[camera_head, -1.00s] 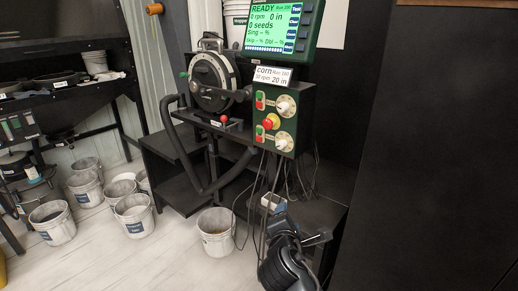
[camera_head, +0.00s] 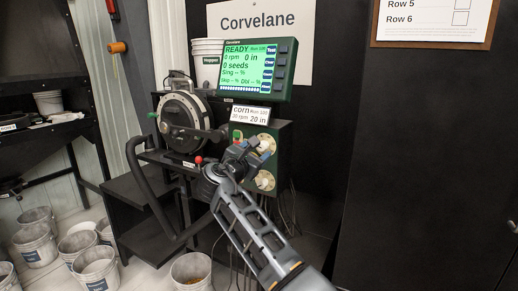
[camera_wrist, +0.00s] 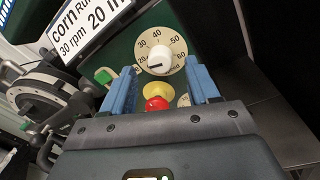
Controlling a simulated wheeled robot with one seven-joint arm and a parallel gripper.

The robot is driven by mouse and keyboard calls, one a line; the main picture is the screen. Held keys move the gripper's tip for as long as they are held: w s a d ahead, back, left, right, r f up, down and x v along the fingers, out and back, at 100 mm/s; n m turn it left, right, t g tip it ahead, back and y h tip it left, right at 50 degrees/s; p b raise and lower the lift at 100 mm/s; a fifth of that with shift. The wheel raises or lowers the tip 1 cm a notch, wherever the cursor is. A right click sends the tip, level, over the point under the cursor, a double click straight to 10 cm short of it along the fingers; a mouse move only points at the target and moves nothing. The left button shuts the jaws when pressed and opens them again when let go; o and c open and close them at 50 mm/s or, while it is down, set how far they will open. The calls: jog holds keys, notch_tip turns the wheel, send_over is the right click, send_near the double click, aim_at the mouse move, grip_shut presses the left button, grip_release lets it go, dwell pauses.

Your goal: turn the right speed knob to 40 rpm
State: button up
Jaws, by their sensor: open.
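The green control box (camera_head: 284,130) carries two round dials with white knobs, one above the other. The upper knob (camera_head: 265,144) is beside my gripper (camera_head: 254,149); the lower knob (camera_head: 265,180) is partly behind my arm. In the wrist view one white knob (camera_wrist: 160,59) sits on a cream dial (camera_wrist: 160,40) marked 20 to 60. Its dark pointer line points left, close to the 20 mark. My gripper (camera_wrist: 162,84) is open, its blue fingers on either side of the view below this dial, holding nothing. I cannot tell which knob is called right.
A red stop button (camera_wrist: 157,104) on a yellow base lies between the fingers in the wrist view, with a green button (camera_wrist: 104,76) to the left. A card (camera_head: 250,115) reads corn, 30 rpm, 20 in. The screen (camera_head: 249,68) reads READY, 0 rpm. Buckets (camera_head: 97,266) stand at lower left.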

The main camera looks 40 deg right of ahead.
aim_at(261, 148)
jog(key=shift+x, duration=1.75)
jog(key=c, duration=1)
jog(key=shift+f, duration=0.1)
jog(key=shift+c, duration=0.2)
jog(key=shift+m, duration=0.3)
